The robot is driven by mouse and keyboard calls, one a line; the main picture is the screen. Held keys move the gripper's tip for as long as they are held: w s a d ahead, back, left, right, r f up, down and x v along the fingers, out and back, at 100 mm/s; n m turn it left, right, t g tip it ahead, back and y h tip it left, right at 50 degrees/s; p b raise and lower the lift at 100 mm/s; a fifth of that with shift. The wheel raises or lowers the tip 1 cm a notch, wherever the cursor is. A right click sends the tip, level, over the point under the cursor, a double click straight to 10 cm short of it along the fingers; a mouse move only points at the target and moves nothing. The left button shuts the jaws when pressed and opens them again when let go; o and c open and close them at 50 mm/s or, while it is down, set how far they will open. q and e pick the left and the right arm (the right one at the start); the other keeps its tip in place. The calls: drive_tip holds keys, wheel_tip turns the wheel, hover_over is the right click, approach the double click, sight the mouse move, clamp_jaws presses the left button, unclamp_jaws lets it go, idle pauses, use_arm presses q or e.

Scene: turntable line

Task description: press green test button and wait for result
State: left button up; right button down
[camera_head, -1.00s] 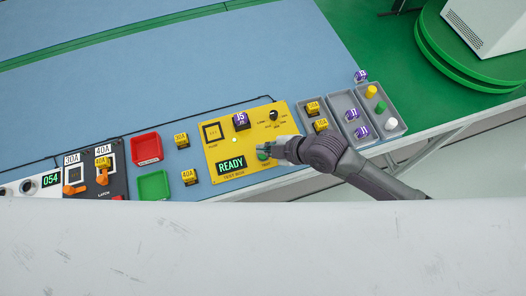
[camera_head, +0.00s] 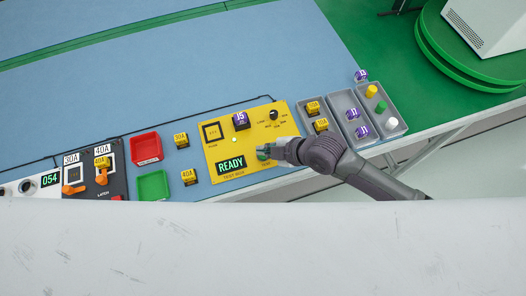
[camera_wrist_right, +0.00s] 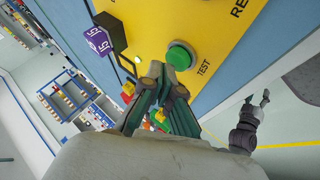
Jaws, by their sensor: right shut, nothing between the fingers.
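The yellow test box (camera_head: 222,178) lies on the blue table, and its display (camera_head: 231,165) reads READY. The green TEST button (camera_wrist_right: 181,55) shows clearly in the right wrist view; in the head view the button (camera_head: 262,157) is partly hidden by my right gripper (camera_head: 264,149). That gripper is shut and empty, and its fingertips (camera_wrist_right: 166,78) are just beside the button; contact cannot be told. A purple cube marked 15 (camera_head: 240,121) sits on the box near a lit lamp (camera_head: 234,140). My left gripper (camera_wrist_right: 258,98) shows only in the wrist view, its fingers apart.
Left of the box are yellow fuses (camera_head: 181,140), a red tray (camera_head: 145,147), a green tray (camera_head: 153,185) and a dark switch panel (camera_head: 118,184). Grey trays (camera_head: 343,99) with fuses, purple cubes and coloured pegs stand to the right. The table behind is clear.

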drive_tip(key=shift+f, duration=0.45)
idle(0.6)
drive_tip(key=shift+r+p, duration=0.65)
drive_tip(key=shift+r, duration=0.25)
wheel_tip(320, 180, up, 5)
drive_tip(key=p, duration=0.5)
drive_tip(key=shift+r, duration=0.1)
idle(0.7)
